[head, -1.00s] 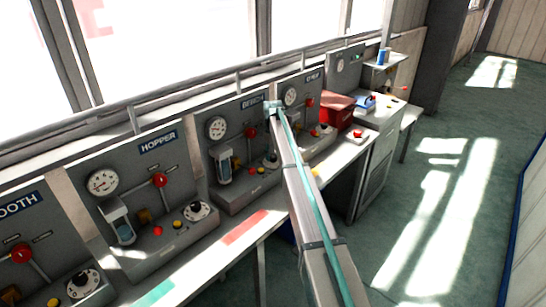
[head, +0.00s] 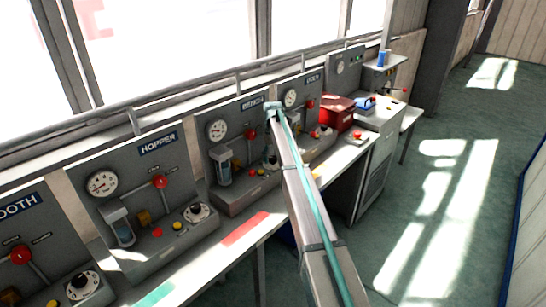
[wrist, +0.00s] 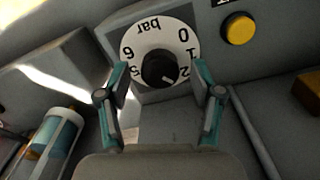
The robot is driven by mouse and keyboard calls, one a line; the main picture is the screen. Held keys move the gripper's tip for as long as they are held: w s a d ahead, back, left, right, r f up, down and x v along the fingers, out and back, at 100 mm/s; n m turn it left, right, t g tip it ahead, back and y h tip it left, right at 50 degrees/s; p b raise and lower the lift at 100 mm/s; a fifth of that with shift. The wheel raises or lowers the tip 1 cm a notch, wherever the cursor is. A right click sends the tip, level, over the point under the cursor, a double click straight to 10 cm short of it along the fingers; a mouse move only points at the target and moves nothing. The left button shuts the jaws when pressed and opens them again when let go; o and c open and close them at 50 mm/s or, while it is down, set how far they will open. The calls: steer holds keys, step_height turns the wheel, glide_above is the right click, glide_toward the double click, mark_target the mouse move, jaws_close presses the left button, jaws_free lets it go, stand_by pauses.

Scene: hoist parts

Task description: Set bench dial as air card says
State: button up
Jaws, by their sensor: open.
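The bench panel (head: 222,150) stands in the middle of the row in the head view, under a label that appears to read BENCH. My arm reaches to it and hides part of its lower right. In the wrist view a white dial (wrist: 140,44) marked "bar" shows upside down, with a black knob (wrist: 158,68) at its centre. A small light mark on the knob points to the lower right, near the 2; the exact setting is hard to tell. My gripper (wrist: 158,75) is open, with one finger on each side of the knob. Contact is not visible. I cannot make out an air card.
The hopper panel (head: 130,200) is left of the bench panel. A red box (head: 336,112) stands further right. The floor at right is clear.

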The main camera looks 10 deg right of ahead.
mark_target(273, 157)
steer(key=shift+r, duration=0.1)
step_height(273, 157, up, 12)
stand_by(0.5)
steer(key=shift+d, duration=0.1)
stand_by(1.9)
